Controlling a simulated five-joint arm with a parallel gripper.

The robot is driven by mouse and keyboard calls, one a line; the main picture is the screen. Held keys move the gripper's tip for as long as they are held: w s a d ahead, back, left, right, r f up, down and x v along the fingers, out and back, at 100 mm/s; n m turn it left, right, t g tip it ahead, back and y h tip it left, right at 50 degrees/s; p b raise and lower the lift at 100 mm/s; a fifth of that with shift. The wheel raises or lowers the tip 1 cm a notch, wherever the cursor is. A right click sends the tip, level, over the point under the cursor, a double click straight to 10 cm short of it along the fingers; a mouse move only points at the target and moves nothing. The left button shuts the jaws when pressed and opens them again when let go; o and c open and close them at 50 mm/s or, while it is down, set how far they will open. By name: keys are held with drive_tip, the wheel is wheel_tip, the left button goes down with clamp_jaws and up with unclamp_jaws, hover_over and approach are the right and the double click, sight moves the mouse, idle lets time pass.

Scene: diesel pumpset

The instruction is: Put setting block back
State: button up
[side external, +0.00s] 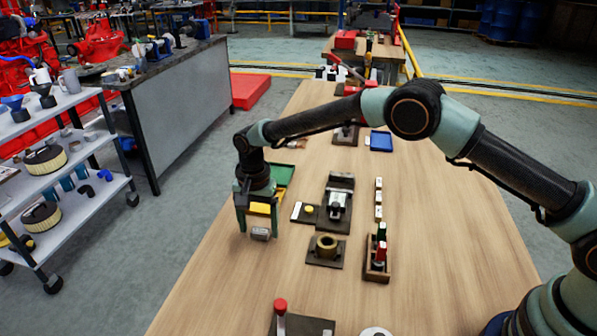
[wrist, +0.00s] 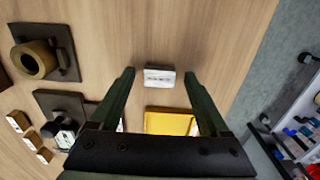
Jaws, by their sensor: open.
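A small grey-white block (side external: 260,233), which looks like the setting block, lies on the wooden table near its left edge. In the wrist view the block (wrist: 159,78) has dark marks on its upper face and shows between the two fingertips. My gripper (side external: 258,226) points down over it with its green fingers open, one to each side. The wrist view shows a gap between each fingertip and the block, so the gripper (wrist: 160,74) is empty. Whether the fingertips are level with the block or above it, I cannot tell.
A yellow piece (wrist: 170,123) lies close behind the block, beside a green tray (side external: 284,173). A brass ring on a dark plate (side external: 327,246), a dark fixture (side external: 337,205) and a wooden rack (side external: 377,267) stand to the right. The table's front left is bare.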

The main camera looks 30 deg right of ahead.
sight(259, 232)
drive_tip(key=s+d+r+n+t, duration=0.1)
drive_tip(key=d+r, duration=0.2)
drive_tip(key=r, duration=0.7)
drive_tip(key=s+d+r+n, duration=0.1)
drive_tip(key=d+r, duration=0.2)
drive_tip(key=r, duration=0.7)
drive_tip(key=s+d+r+n+t, duration=0.3)
drive_tip(key=s+d+r+n, duration=0.3)
drive_tip(key=s+d, duration=0.75)
drive_tip(key=s+d+f+n+t, duration=0.1)
drive_tip(key=s+d+f, duration=0.1)
drive_tip(key=s, duration=0.5)
drive_tip(key=shift+s+d+f+t, duration=0.15)
drive_tip(key=shift+d+t, duration=0.15)
drive_tip(key=shift+d, duration=0.1)
